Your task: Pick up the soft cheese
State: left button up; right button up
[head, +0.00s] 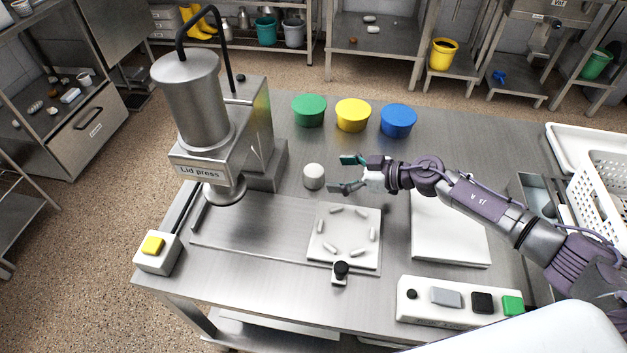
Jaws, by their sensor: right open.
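A small white round piece, which looks like the soft cheese (314,176), stands on the steel table between the lid press and my right gripper. My right gripper (340,174) is open just to its right, with its two fingers pointing left toward it. The fingers are spread, one farther back and one nearer the front, and there is a small gap between them and the cheese. Nothing is between the fingers. My left gripper is not in view.
The lid press (192,110) stands left. Green (309,111), yellow (352,116) and blue (398,121) tubs stand behind. A white plate with pegs (343,249), a white board (450,235) and a button panel (455,304) lie in front. A perforated white basket (600,200) is at right.

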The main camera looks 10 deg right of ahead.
aim_at(318, 171)
jog(key=shift+w+a+f, duration=0.35)
jog(key=shift+w+a, duration=0.1)
jog(key=b+x, duration=0.4)
jog(key=shift+w+a, duration=0.1)
jog(key=shift+w+a+b, duration=0.3)
jog(key=shift+b, duration=0.05)
jog(key=shift+r, duration=0.1)
jog(key=shift+s, duration=0.1)
jog(key=c, duration=1.3)
